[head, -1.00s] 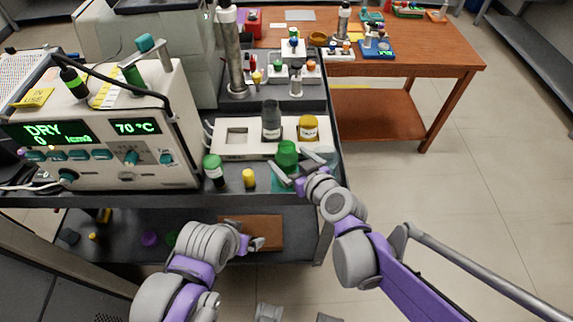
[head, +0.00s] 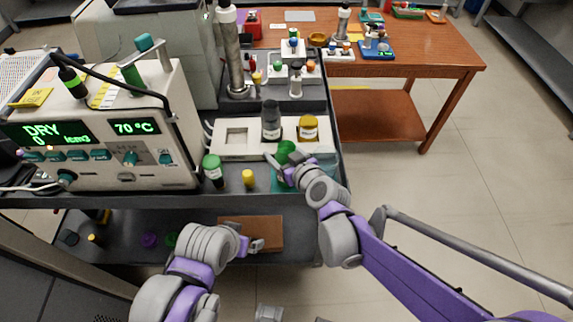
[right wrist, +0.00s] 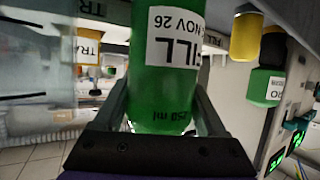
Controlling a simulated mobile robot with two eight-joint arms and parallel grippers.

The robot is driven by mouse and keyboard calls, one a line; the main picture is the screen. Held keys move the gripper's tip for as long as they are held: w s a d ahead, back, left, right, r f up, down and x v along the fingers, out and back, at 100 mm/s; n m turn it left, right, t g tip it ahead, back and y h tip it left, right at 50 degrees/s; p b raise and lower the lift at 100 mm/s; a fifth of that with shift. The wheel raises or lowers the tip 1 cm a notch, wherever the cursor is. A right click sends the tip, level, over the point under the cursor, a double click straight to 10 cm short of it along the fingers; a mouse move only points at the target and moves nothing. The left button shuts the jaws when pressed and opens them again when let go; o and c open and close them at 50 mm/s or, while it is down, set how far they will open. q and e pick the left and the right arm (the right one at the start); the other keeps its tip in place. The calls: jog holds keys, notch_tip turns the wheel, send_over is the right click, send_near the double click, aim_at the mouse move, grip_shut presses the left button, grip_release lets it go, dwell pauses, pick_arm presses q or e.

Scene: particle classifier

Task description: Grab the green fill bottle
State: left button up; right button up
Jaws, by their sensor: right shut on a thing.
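The green fill bottle (head: 286,149) is at the right end of the cart's upper deck, partly hidden behind my right gripper (head: 280,168). In the right wrist view the green bottle (right wrist: 163,85) fills the middle, with a white label reading "ILL" and "NOV 26" and a "250 ml" mark. The right gripper (right wrist: 162,118) is shut on it, one finger on each side. I cannot tell whether its base is clear of the deck. My left gripper (head: 256,245) is low, in front of the brown board on the lower shelf; its jaw opening is too small to judge.
The instrument (head: 100,150) fills the left. Floor is clear right.

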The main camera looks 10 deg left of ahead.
grip_shut()
jog(key=shift+r, duration=0.1)
